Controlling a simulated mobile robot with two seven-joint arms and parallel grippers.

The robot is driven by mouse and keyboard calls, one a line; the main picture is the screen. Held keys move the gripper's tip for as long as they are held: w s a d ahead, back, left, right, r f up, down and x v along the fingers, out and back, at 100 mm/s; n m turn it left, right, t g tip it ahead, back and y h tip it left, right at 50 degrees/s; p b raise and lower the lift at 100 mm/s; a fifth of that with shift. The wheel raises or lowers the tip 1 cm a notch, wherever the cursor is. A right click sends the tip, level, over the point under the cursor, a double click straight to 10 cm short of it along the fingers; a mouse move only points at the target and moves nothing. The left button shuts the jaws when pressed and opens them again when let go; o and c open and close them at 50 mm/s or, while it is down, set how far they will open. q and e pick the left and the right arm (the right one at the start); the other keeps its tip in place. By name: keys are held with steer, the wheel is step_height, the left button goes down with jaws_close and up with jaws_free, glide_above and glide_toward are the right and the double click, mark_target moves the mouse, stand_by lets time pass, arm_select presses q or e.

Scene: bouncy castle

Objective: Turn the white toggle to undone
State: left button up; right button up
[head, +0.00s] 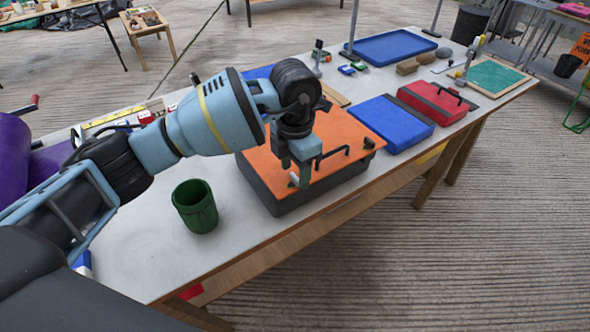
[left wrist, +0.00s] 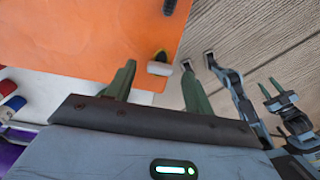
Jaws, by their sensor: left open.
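The white toggle (left wrist: 159,68) is a small pale bar at the edge of the orange lid, with a yellow and black piece beside it. In the head view a small pale part of it (head: 294,181) shows by the fingertips, mostly hidden. The orange lid (head: 345,130) lies on a dark grey box (head: 325,188) and has a black handle (head: 333,154). Contact cannot be told.
A green cup (head: 195,206) stands left of the box, near the table's front edge. A blue case (head: 393,122) and a red case (head: 432,101) are to the right. A blue tray (head: 390,46) is at the back. The tabletop (head: 150,262) front left is clear.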

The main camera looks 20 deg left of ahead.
arm_select(q)
steer(key=shift+f, duration=0.5)
steer(key=c, duration=1)
